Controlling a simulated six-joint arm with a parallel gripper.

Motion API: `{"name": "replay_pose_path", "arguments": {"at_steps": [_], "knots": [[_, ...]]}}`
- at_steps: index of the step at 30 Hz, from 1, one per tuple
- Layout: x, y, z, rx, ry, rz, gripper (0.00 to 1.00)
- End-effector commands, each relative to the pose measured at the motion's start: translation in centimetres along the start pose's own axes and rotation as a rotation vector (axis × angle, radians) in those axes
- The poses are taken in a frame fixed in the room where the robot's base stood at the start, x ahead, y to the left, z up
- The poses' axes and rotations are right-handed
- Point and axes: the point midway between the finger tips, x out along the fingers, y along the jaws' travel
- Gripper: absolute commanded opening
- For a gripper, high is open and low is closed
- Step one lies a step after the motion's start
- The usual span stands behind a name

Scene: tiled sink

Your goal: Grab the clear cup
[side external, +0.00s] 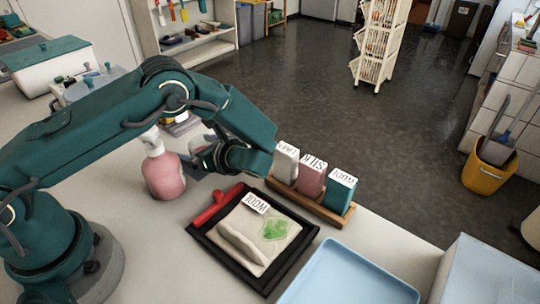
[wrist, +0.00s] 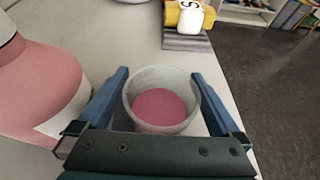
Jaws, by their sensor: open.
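The clear cup (wrist: 161,103) stands upright on the pale counter in the wrist view. Its walls are see-through and pink shows inside, at the bottom. My gripper (wrist: 158,82) is open, with one blue finger on the left of the cup and one on the right. A narrow gap seems to show on the left; whether the right finger touches the cup is unclear.
The pink bottle (wrist: 40,85) stands close by my left finger. A yellow item (wrist: 186,14) sits on a grey block beyond the cup. A wooden rack (side external: 312,203) with three labelled boxes, a black tray (side external: 283,272) and a blue tray (side external: 345,270) lie to the right.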

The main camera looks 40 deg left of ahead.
Motion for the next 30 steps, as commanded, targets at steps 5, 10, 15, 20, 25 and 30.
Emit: {"name": "replay_pose_path", "arguments": {"at_steps": [5,10,15,20,25,30], "knots": [[0.0,0.0,0.0,0.0,0.0,0.0,0.77],[0.0,0.0,0.0,0.0,0.0,0.0,0.15],[0.0,0.0,0.0,0.0,0.0,0.0,0.06],[-0.2,0.0,0.3,-0.001,0.0,0.0,0.06],[-0.7,-0.1,1.6,-0.004,0.001,-0.001,0.05],[-1.8,-0.1,4.3,-0.006,0.002,-0.001,0.05]]}}
